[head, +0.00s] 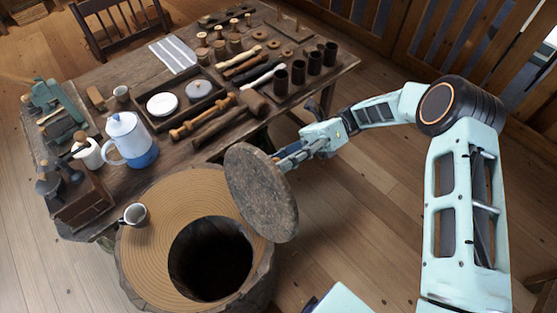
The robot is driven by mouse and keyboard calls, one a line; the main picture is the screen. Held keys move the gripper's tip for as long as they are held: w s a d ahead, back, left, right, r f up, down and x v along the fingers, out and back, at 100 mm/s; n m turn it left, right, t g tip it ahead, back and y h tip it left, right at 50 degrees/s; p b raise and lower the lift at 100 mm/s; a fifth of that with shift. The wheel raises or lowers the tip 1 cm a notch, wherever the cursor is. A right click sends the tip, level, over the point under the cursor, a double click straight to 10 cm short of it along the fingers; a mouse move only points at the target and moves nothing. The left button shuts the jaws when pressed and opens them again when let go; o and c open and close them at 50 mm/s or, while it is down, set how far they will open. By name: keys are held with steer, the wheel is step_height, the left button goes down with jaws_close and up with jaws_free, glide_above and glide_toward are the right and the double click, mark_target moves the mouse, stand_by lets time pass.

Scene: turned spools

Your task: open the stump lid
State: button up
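The stump (149,222) stands at the bottom left in the head view, with a ringed wooden top and a dark round hole (212,259) open in it. The stump lid (262,193), a grey-brown round disc, is tilted steeply on edge beside the hole's upper right. Its lower edge overlaps the stump's right rim in the picture; I cannot tell whether they touch. My gripper (285,156) is at the lid's upper right, behind its face. The fingertips are partly hidden by the lid, so their grip on it is unclear.
A small white cup (134,214) stands on the stump's left rim. Behind is a wooden workbench (185,148) crowded with a blue-white pot (130,138), mallets, plates in a tray and dark cups (298,72). The floor (355,215) right of the lid is clear.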

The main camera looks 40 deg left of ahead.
steer(key=w+f, duration=0.1)
steer(key=w, duration=0.6)
steer(key=shift+w+d, duration=0.25)
steer(key=shift+d, duration=0.05)
stand_by(0.3)
steer(key=shift+f, duration=0.1)
stand_by(0.5)
